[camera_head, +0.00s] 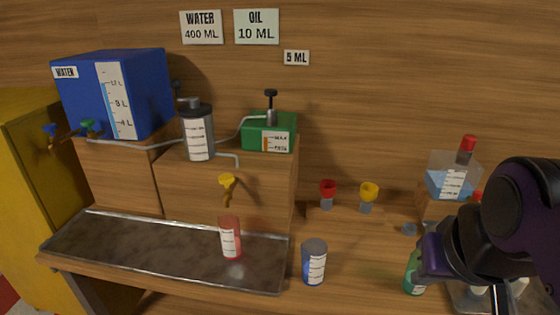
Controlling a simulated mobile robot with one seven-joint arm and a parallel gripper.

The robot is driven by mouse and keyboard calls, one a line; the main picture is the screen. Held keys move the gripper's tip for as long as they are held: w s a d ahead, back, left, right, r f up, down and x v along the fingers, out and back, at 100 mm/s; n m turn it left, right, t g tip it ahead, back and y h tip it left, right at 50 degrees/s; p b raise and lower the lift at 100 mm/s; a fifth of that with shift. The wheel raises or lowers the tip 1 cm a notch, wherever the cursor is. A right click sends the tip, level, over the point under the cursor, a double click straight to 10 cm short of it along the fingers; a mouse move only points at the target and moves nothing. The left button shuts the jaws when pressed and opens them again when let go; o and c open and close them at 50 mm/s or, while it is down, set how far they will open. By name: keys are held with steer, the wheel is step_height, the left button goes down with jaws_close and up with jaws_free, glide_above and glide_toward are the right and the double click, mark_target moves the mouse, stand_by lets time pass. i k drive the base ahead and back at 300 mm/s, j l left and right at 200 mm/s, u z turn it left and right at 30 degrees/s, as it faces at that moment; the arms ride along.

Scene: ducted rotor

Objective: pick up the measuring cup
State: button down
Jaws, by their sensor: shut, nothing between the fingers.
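Several labelled cups could be the measuring cup, and I cannot tell which one is meant. A red cup (231,240) with a white scale label stands upright on the dark metal tray. A blue cup (313,263) with a similar label stands on the wooden bench right of the tray. A green labelled container (412,276) stands further right, partly hidden by my arm. My gripper (503,299) is low at the right, apart from the red and blue cups. It is shut and empty, and its fingers are partly cut off by the frame's bottom edge.
The dark tray (130,243) has a raised metal rim. Behind it are a blue water tank (140,92), a grey cylinder (199,135), a green oil box (254,133) and a yellow tap (227,182). Red (328,188) and yellow (369,191) funnels stand at the back.

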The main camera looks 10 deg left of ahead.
mark_target(229, 225)
steer(key=u, duration=1.15)
steer(key=k+j+z, duration=0.15)
steer(key=j+z, duration=0.1)
steer(key=j, duration=0.25)
